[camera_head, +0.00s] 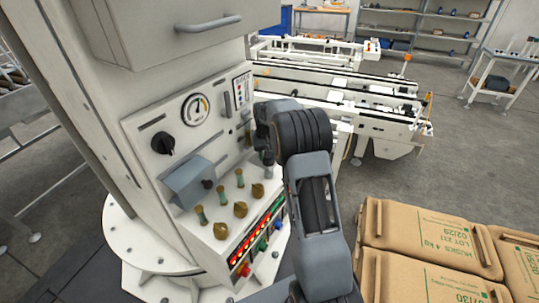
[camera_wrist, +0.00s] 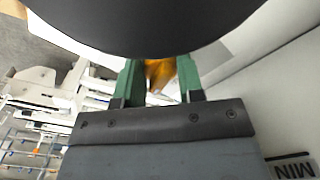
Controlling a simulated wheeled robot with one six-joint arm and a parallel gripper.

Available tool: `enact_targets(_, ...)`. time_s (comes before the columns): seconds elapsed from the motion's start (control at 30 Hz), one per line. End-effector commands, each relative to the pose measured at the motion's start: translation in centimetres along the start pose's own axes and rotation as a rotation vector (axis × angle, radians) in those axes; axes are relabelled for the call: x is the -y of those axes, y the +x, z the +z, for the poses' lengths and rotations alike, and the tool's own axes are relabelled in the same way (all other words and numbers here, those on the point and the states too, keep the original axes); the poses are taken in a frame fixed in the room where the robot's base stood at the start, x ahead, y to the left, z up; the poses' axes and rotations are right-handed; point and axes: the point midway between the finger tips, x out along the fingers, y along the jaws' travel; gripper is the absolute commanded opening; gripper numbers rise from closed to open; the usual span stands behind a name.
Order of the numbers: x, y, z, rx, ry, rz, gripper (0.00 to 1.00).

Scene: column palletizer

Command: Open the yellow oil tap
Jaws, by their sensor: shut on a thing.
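The yellow oil tap (camera_wrist: 157,70) shows in the wrist view as an orange-yellow piece between the two green fingers of my gripper (camera_wrist: 160,80). My gripper is shut on it. A dark rounded part across the top of the wrist view hides much of the tap, so I cannot tell how far it is turned. In the head view my arm reaches to the right edge of the machine's front panel and hides the tap and the fingertips.
The white panel holds a gauge (camera_head: 195,109), a black knob (camera_head: 163,143), a grey box (camera_head: 188,181), and several brass knobs and lit buttons. A white conveyor (camera_head: 340,85) lies behind. Open floor (camera_head: 470,140) shows at right.

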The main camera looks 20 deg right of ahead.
Motion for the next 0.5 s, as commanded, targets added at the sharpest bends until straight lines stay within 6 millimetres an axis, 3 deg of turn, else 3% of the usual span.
enact_targets(0.5, 0.04, 0.45, 0.43, 0.021, 0.228, 0.001, 0.11)
